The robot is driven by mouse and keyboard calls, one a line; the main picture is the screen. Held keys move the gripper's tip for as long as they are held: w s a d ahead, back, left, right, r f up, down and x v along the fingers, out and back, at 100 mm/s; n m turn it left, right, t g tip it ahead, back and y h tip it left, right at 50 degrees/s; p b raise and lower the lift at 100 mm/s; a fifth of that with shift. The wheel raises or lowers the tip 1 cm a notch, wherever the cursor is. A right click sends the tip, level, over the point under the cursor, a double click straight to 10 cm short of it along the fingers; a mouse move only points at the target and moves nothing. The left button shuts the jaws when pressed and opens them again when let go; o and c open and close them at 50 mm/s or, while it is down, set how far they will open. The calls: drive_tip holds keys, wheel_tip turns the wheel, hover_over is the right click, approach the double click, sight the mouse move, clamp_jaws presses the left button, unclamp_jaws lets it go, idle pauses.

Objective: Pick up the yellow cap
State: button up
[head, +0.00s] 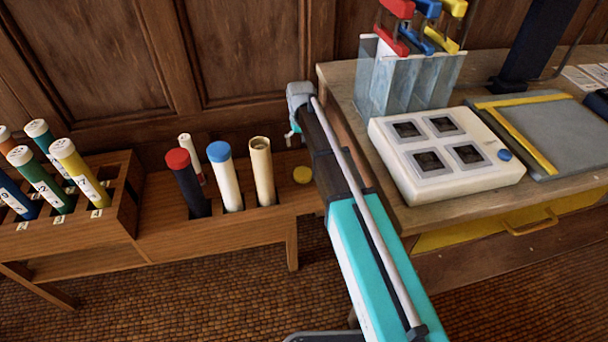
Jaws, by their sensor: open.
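The yellow cap (302,175) is a small flat disc. It lies on the right end of the low wooden bench (265,211), to the right of an uncapped cream tube (262,170). My gripper (292,140) is at the far end of my arm, above and behind the cap in the picture, and apart from it. Only a small part of the gripper shows past the wrist. It is open, and I see nothing held in it.
A red-capped dark tube (188,182) and a blue-capped white tube (224,176) stand left of the cream tube. A numbered tube rack (120,215) is at the far left. The desk (440,215), with a white box (445,155), stands close right of my arm.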

drive_tip(key=b, duration=0.8)
hover_over(301, 168)
drive_tip(key=shift+s+d+f, duration=0.1)
drive_tip(key=shift+s+f, duration=0.05)
drive_tip(key=shift+f, duration=1.9)
drive_tip(key=shift+s+f, duration=0.1)
drive_tip(key=shift+f, duration=1.9)
drive_tip(key=shift+f, duration=0.15)
wheel_tip(301, 168, down, 5)
drive_tip(key=b, duration=0.5)
drive_tip(key=shift+w, duration=0.15)
drive_tip(key=c, duration=0.5)
